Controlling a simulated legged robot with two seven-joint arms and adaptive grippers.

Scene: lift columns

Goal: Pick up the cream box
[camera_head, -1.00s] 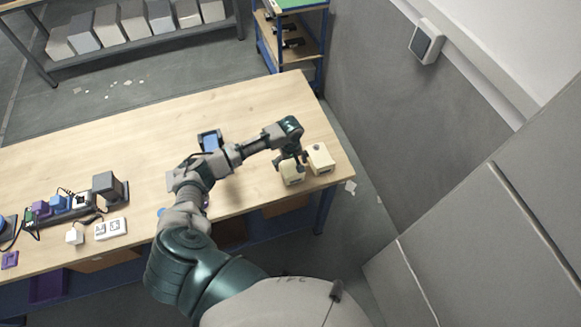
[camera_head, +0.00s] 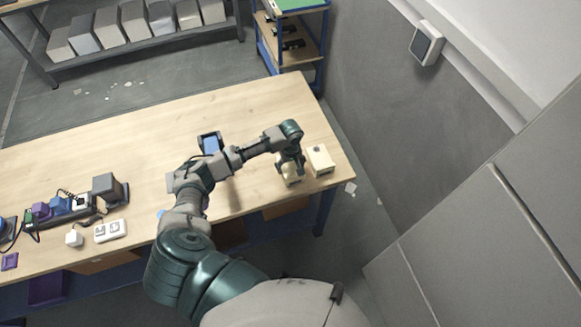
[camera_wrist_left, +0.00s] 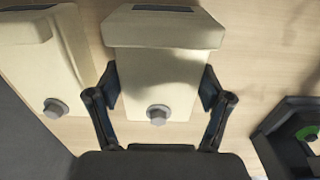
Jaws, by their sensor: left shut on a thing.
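A cream box (camera_head: 290,180) stands near the right end of the wooden table, partly hidden under my left gripper (camera_head: 289,170). In the left wrist view the cream box (camera_wrist_left: 155,80) lies between the two fingers of my left gripper (camera_wrist_left: 158,100), with a grey round knob on its near face. The fingers are shut on its sides. A second cream box (camera_head: 320,160) stands just to the right of it, and it also shows at the left of the wrist view (camera_wrist_left: 45,65). My right gripper is not in view.
A dark phone-like device in a stand (camera_head: 210,143) is left of the forearm. A power strip with plugs (camera_head: 60,210), a dark grey box (camera_head: 106,187) and a white socket block (camera_head: 110,230) are at the table's left. The table's back is clear.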

